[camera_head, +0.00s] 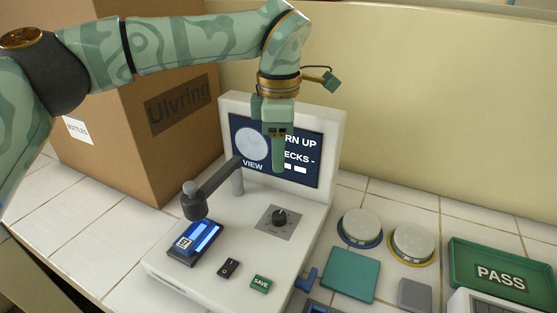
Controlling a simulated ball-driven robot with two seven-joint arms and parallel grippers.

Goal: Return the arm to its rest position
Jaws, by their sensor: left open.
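My left arm comes in from the left and arches over the white instrument. My left gripper (277,150) points down in front of the instrument's screen (252,146) and covers part of its text. The gripper is open, and I see nothing held in it. Its fingers overlap in this view, so the gap between them is hard to see. The white instrument (262,208) has a dark swing arm (214,186), a black knob (280,217), a black switch (228,267) and a green SAVE button (261,284). A blue slide holder (196,243) sits below the swing arm's end. My right gripper is not in view.
A large cardboard box (140,150) stands at the left. To the right are two round lidded dishes (361,227) (412,244), a teal pad (350,273), a grey block (415,294) and a green PASS tray (460,260). A cream wall (440,110) rises behind.

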